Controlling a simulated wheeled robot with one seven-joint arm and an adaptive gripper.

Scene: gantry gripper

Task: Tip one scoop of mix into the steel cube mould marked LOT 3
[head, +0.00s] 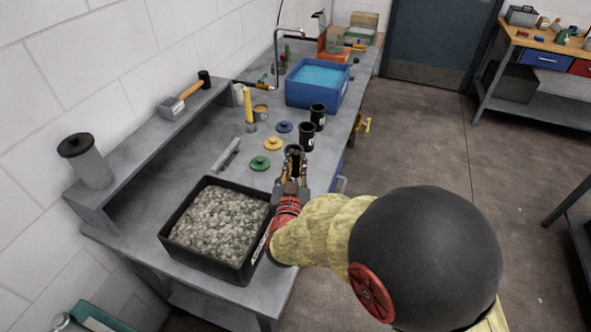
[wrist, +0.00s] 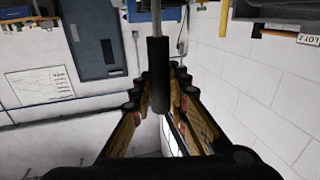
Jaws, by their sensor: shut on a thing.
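My gripper (head: 294,157) is above the bench, just beyond the right back corner of the black tray (head: 210,268) of grey lumpy mix (head: 215,222). In the wrist view its fingers are closed around a black handle (wrist: 158,75) with a thin grey rod running out of the top of the picture. It looks like the scoop's handle; the bowl is out of view, so I cannot tell whether it holds mix. In the wrist view a label (wrist: 308,40) at the upper right reads LOT 2. I cannot make out a mould marked LOT 3 in either view.
Two black cylinders (head: 307,136) stand just beyond my gripper. Green, yellow and blue discs (head: 260,163) and a metal bar (head: 226,154) lie to its left. A blue water tub (head: 317,98) stands farther back. A raised shelf (head: 140,141) with a mallet runs along the wall.

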